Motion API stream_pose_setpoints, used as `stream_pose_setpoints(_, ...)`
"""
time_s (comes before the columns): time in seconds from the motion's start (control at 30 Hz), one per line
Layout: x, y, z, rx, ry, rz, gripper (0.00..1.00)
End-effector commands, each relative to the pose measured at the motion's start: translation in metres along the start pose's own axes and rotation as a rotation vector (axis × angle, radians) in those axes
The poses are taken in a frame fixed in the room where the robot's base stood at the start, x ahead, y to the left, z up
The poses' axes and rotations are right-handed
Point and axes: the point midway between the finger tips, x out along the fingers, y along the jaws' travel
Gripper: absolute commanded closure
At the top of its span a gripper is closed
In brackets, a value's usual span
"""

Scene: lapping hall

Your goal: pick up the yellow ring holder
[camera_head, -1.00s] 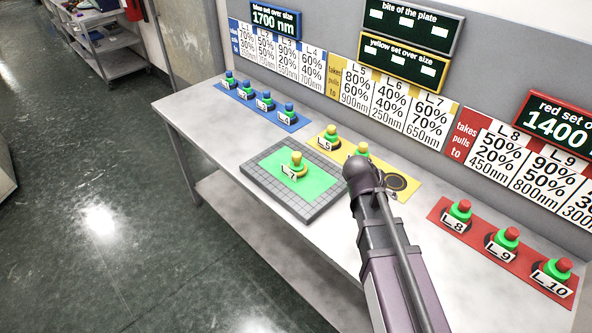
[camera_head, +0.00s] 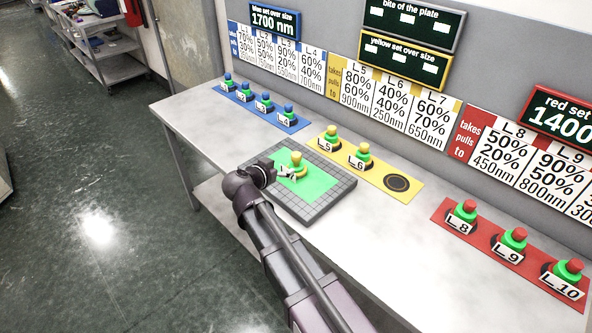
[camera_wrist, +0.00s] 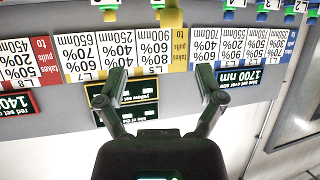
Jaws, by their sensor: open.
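Three yellow-topped ring holders with green bodies show in the head view. L_7 (camera_head: 297,161) stands upright on the green centre of the grey gridded plate (camera_head: 325,202). L_5 (camera_head: 331,133) and L_6 (camera_head: 362,155) stand on the yellow mat (camera_head: 408,199), beside an empty dark round spot. My gripper (camera_head: 268,172) is just left of L_7 in the picture, over the plate's left edge, and partly covers its label. I cannot tell whether it touches. In the wrist view my gripper (camera_wrist: 160,98) is open, with nothing between its fingers.
Blue-topped holders stand on a blue mat (camera_head: 293,123) at the left. Three red-topped holders stand on a red mat (camera_head: 483,241) at the right. Sign boards (camera_head: 402,73) line the wall behind. The white tabletop (camera_head: 385,245) in front of the yellow mat is bare.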

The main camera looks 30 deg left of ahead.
Motion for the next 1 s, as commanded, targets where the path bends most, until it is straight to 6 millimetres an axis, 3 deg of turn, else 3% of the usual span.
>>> stream_pose_setpoints(0.17, -0.009, -0.014, 0.002, 0.009, 0.023, -0.025, 0.13)
stream_pose_setpoints(0.6, -0.007, -0.015, 0.002, 0.01, 0.024, -0.026, 0.13)
stream_pose_setpoints(0.77, 0.004, -0.016, 0.003, 0.011, 0.023, -0.025, 0.13)
stream_pose_setpoints(1.0, 0.039, -0.017, 0.003, 0.011, 0.022, -0.024, 0.13)
